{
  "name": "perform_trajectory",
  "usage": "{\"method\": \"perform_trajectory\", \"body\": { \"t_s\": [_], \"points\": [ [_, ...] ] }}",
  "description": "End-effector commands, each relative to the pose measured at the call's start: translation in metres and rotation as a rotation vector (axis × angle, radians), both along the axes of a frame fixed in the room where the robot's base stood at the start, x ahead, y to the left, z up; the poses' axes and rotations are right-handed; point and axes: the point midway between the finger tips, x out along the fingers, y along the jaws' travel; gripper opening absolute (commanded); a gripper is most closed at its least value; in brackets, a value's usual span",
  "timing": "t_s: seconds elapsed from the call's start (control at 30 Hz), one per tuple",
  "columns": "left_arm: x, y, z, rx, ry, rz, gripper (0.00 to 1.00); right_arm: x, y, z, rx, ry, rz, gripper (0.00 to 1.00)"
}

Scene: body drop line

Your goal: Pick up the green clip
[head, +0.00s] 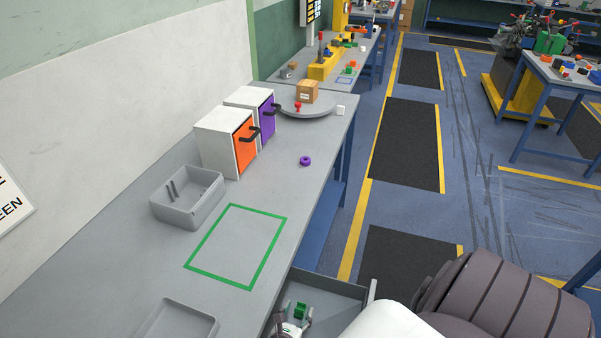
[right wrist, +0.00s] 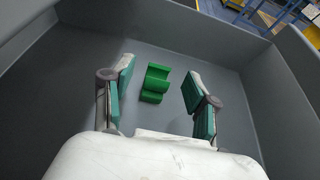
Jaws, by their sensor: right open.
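The green clip (right wrist: 155,84) lies on the floor of an open grey drawer (right wrist: 220,84) in the right wrist view. It also shows in the head view (head: 301,311), close to my gripper. My right gripper (right wrist: 157,88) is open, with its teal-padded fingers on either side of the clip and apart from it. In the head view my right gripper (head: 293,325) shows at the bottom edge, inside the drawer, partly cut off. My left gripper is not in view.
On the bench stand a grey bin (head: 188,205), cabinets with an orange door (head: 245,145) and a purple door (head: 266,115), a purple ring (head: 305,160) and a turntable (head: 318,110) with a box. The green-outlined square (head: 240,245) is empty. Drawer walls surround my right gripper.

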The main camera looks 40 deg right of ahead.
Motion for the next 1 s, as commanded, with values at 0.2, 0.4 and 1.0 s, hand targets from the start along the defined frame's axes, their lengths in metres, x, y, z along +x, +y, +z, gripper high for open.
{"method": "perform_trajectory", "body": {
  "t_s": [0.2, 0.4, 1.0],
  "points": [
    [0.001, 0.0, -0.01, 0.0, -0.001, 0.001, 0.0, 0.0083, -0.0164, -0.0089, 0.002, 0.001, 0.0, 0.58],
    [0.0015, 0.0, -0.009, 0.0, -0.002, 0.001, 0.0, 0.0078, -0.0162, -0.0082, 0.001, 0.002, 0.0, 0.5],
    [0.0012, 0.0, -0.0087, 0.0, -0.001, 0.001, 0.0, 0.0074, -0.0158, -0.0069, 0.001, 0.002, 0.0, 0.13]
  ]
}}
